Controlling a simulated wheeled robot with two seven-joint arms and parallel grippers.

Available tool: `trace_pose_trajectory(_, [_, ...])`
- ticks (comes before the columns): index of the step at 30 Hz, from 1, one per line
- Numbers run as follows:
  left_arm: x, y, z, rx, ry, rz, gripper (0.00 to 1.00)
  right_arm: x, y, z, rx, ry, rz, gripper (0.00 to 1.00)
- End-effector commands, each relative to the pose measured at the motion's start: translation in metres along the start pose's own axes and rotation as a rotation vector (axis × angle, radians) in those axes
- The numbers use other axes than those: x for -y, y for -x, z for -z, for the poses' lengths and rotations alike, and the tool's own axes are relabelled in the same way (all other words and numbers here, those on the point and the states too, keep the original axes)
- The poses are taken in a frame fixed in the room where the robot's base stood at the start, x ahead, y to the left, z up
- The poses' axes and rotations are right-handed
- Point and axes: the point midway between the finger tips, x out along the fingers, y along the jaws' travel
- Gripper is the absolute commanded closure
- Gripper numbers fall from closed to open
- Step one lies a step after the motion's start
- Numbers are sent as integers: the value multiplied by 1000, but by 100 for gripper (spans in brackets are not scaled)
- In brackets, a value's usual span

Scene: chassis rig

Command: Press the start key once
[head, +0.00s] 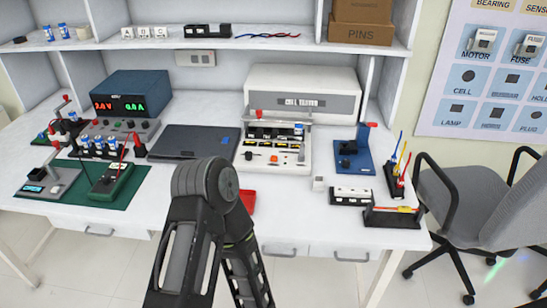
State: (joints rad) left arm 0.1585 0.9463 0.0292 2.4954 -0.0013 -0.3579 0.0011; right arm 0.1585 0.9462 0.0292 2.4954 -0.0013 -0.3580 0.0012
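I cannot tell for sure which control is the start key. A white machine (335,103) labelled like "CELL TESTER" stands at the back middle of the bench. Its front deck (282,172) carries small orange, red and black parts, too small to read. A dark blue power supply (128,98) with red and green digits stands at the left, with a grey knobbed unit (125,132) in front. One of my arms rises in the lower middle and bends down again at a large dark joint. Neither gripper shows in the head view.
A dark flat slab (195,143) lies between the power supply and tester. A green mat (120,198) with devices is at left. A blue device (354,155), black-white holder (351,196) and wire rack (398,180) are at right. A red tray-like thing (248,201) is partly hidden by my arm.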

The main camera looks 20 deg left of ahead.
Motion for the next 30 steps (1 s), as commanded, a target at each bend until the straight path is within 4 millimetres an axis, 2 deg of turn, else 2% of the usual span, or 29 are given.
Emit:
trace_pose_trajectory(2, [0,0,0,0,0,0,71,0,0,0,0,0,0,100])
trace_pose_trajectory(12, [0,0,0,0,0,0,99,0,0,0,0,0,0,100])
trace_pose_trajectory(30, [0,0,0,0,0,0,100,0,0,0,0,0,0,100])
